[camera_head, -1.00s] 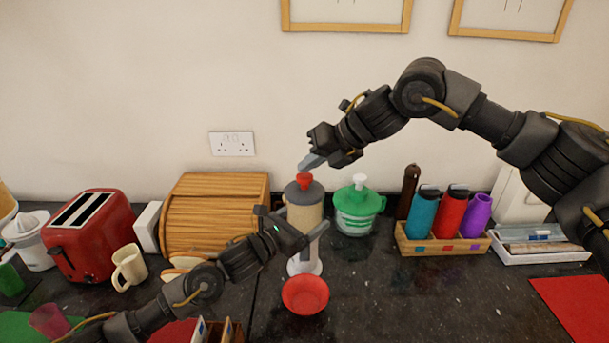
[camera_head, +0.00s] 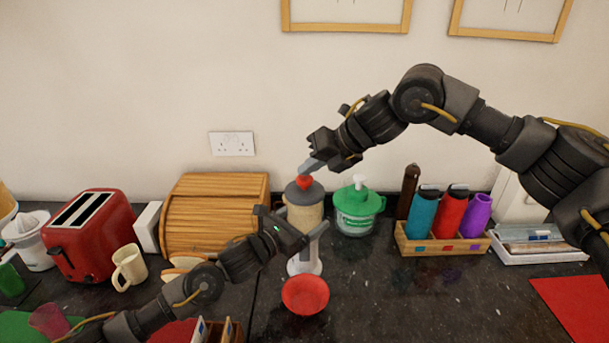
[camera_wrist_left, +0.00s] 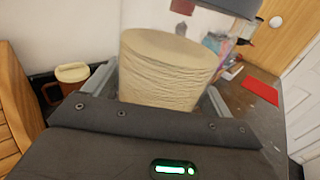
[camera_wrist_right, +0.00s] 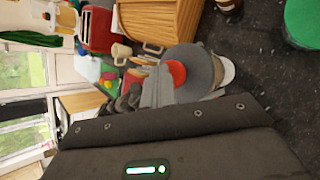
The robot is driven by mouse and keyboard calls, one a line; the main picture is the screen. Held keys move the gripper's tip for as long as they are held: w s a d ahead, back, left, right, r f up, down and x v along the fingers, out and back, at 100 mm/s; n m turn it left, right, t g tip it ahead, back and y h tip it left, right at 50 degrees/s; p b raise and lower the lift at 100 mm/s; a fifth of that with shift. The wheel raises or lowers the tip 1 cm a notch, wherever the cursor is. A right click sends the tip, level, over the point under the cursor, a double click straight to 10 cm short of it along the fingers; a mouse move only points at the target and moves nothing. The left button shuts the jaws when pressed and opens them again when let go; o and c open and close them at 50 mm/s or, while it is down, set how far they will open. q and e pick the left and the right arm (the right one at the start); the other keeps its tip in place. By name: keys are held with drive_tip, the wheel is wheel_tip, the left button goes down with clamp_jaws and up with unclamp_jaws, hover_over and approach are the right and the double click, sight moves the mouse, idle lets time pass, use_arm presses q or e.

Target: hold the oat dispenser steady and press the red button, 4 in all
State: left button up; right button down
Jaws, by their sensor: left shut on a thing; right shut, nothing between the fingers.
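The oat dispenser (camera_head: 305,217) stands upright on the dark counter, with a grey lid, a beige-filled body and a white base. Its red button (camera_head: 304,182) is on top. My left gripper (camera_head: 308,234) is shut on the dispenser's body; the beige contents (camera_wrist_left: 165,75) show between its fingers in the left wrist view. My right gripper (camera_head: 305,170) is shut and empty, its fingertips at the top of the red button, seemingly touching it. In the right wrist view the button (camera_wrist_right: 177,72) is partly behind the fingers. A red bowl (camera_head: 305,295) sits in front of the dispenser's base.
A wooden bread bin (camera_head: 215,215) and red toaster (camera_head: 92,235) stand left. A green-lidded jar (camera_head: 357,222) is close behind right. A wooden box of bottles (camera_head: 440,247) and a white tray (camera_head: 540,257) stand further right. The counter right of the bowl is clear.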

sight(309, 178)
drive_tip(key=shift+f, duration=0.7)
drive_tip(key=shift+r, duration=0.2)
idle(0.4)
drive_tip(key=shift+r, duration=1.35)
drive_tip(key=shift+r, duration=2.55)
drive_tip(key=shift+r, duration=0.1)
wheel_tip(309, 178, up, 4)
drive_tip(key=shift+f, duration=0.2)
